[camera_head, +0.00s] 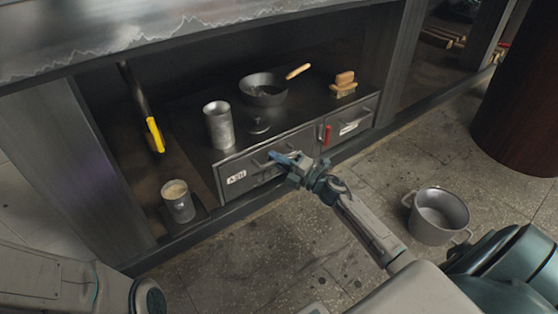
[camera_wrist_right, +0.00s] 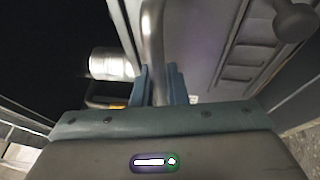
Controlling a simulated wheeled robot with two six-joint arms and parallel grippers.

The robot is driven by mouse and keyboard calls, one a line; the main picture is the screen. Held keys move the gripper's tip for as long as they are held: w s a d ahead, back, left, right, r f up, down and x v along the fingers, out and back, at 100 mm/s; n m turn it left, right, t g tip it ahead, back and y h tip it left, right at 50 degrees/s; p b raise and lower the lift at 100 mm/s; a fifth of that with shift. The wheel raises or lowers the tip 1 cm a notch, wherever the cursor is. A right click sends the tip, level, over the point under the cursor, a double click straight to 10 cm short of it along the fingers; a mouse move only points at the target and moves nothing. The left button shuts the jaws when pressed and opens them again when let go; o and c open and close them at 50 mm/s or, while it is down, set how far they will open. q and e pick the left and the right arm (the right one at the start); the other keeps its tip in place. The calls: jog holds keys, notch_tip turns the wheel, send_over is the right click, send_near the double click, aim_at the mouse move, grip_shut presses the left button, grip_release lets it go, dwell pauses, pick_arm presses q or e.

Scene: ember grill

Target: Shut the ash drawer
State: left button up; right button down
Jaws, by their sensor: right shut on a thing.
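The ash drawer (camera_head: 236,178), a grey metal front with a white ASH label, is in the low cabinet at the middle of the head view. Its front looks about in line with the drawer beside it; I cannot tell whether a small gap is left. My right gripper (camera_head: 284,160) is at the drawer front, shut on its bar handle (camera_wrist_right: 153,40). In the wrist view the bar runs between the two blue fingers of my right gripper (camera_wrist_right: 158,88). My left arm shows at the lower left, but its gripper is out of view.
A second drawer (camera_head: 350,124) with a red latch (camera_head: 327,135) is to the right. On top are a metal can (camera_head: 218,125), a pan (camera_head: 263,90) and a brush (camera_head: 344,83). A filled tin (camera_head: 178,203) stands left. A pot (camera_head: 438,214) stands on the floor, right of my arm.

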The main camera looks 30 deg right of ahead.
jog(key=c, duration=1.5)
grip_release()
jog(key=shift+w, duration=0.25)
jog(key=shift+o, duration=0.2)
jog(key=shift+s, duration=0.15)
jog(key=p+v, duration=0.3)
jog(key=v, duration=0.7)
jog(key=shift+s, duration=0.3)
jog(key=shift+p, duration=0.3)
